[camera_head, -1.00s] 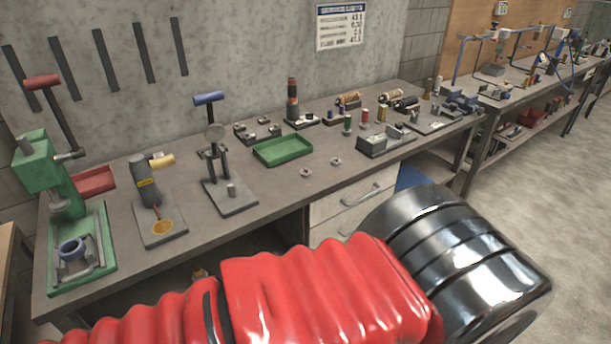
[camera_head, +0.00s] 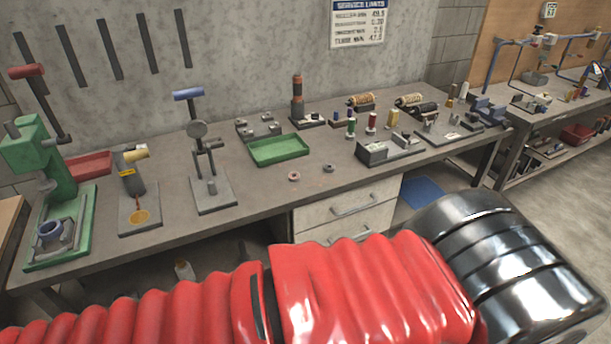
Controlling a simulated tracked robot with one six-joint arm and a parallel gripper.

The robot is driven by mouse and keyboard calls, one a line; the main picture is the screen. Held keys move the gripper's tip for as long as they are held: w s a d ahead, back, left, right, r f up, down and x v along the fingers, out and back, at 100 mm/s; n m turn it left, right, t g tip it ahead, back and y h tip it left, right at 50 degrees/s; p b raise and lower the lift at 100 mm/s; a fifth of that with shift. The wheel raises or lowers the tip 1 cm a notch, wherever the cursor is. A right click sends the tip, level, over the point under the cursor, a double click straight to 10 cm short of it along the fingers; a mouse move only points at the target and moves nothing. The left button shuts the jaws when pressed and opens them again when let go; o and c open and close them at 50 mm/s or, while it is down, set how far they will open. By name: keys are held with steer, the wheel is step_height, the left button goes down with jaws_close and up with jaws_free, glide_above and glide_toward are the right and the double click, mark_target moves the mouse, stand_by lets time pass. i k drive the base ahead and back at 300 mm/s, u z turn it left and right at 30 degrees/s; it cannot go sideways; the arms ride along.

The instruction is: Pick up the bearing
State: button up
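Two small ring-shaped parts lie on the bare front of the workbench (camera_head: 250,196): a pinkish ring (camera_head: 294,176) and a darker grey ring (camera_head: 329,168) just to its right. Either could be the bearing; they are too small to tell. My gripper's fingers do not show.
A green tray (camera_head: 279,150) lies behind the small rings. A blue-handled stand (camera_head: 212,190) is to their left, the green press (camera_head: 60,185) farther left. A grey block fixture (camera_head: 372,153) and several spools stand right. Drawers (camera_head: 345,212) hang below the bench edge.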

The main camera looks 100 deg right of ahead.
mark_target(293, 177)
steer(key=z, duration=0.05)
steer(key=k, duration=2)
steer(key=z, duration=0.55)
steer(key=i, duration=1.2)
steer(key=z, duration=0.05)
